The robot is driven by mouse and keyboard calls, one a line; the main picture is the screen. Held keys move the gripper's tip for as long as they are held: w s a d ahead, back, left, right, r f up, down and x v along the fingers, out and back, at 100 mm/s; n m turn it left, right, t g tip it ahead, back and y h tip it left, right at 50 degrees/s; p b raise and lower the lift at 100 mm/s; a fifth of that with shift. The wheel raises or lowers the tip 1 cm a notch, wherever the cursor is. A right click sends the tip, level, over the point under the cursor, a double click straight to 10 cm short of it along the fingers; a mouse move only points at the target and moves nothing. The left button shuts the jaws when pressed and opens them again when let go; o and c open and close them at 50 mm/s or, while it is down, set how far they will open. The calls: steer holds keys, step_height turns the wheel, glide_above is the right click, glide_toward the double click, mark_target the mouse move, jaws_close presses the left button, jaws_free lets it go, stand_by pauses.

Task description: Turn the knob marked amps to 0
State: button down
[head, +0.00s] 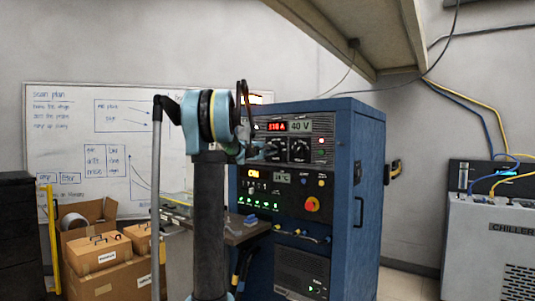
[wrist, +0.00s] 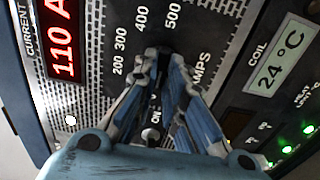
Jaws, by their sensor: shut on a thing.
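The amps knob (wrist: 163,66) is a dark knob between my fingertips in the wrist view, mostly hidden by them. Its dial (wrist: 205,45) shows 200, 300, 400, 500 and part of the word AMPS. My gripper (wrist: 160,58) is shut on the knob. Where the knob's pointer stands cannot be made out. A red display (wrist: 62,42) labelled CURRENT reads 110 A. In the head view my gripper (head: 262,151) is at the left dial of the upper panel of the blue cabinet (head: 356,150), largely behind my arm.
A red knob (head: 312,205) and lit buttons are lower down. A small shelf (head: 240,229) juts out under the arm. Boxes (head: 105,265) stand left.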

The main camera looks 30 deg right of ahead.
steer(key=shift+s+d+f, duration=0.1)
stand_by(0.3)
steer(key=c, duration=1.7)
jaws_free()
steer(key=shift+o, duration=0.2)
steer(key=v, duration=1.2)
steer(key=shift+f, duration=0.1)
